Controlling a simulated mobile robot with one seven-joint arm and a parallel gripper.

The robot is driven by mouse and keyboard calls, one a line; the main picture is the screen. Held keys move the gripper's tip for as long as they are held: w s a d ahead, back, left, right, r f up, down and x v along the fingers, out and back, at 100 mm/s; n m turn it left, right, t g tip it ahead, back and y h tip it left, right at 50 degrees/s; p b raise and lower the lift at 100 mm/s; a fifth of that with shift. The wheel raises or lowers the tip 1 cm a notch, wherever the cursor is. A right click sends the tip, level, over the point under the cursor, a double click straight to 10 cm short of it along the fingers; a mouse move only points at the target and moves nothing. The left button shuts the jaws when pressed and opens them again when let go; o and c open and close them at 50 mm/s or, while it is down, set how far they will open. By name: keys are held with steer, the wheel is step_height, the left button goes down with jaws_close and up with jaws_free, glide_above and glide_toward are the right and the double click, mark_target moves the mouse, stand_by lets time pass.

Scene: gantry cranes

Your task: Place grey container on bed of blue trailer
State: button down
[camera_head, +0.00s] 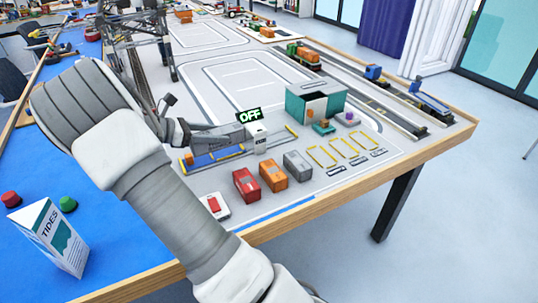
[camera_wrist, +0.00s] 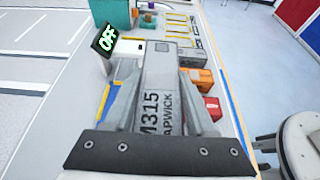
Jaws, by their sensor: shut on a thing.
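My gripper (camera_head: 240,137) is shut on a light grey block (camera_head: 258,138). In the wrist view, my gripper's fingers (camera_wrist: 160,75) clasp this block from both sides, and it bears the lettering M315 LAPWICK (camera_wrist: 153,108). I cannot tell its full shape. A grey container (camera_head: 297,166) stands on the table beside an orange and a red one, to the right of the held block. It also shows in the wrist view (camera_wrist: 192,55). A blue vehicle with a flat trailer (camera_head: 430,103) stands on the road strip at the far right, apart from my gripper.
The orange container (camera_head: 273,176) and red container (camera_head: 247,185) stand near the front edge. A lit OFF sign (camera_head: 249,115) is close by my gripper. Yellow-outlined bays (camera_head: 338,153) on the right are empty.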

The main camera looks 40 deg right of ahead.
steer(key=shift+w+a+f+b, duration=0.3)
steer(key=shift+w+f+b, duration=0.2)
steer(key=shift+f, duration=0.7)
step_height(320, 180, down, 9)
steer(key=b, duration=0.3)
steer(key=shift+f, duration=0.1)
steer(key=shift+f, duration=0.1)
steer(key=shift+c, duration=1.1)
jaws_free()
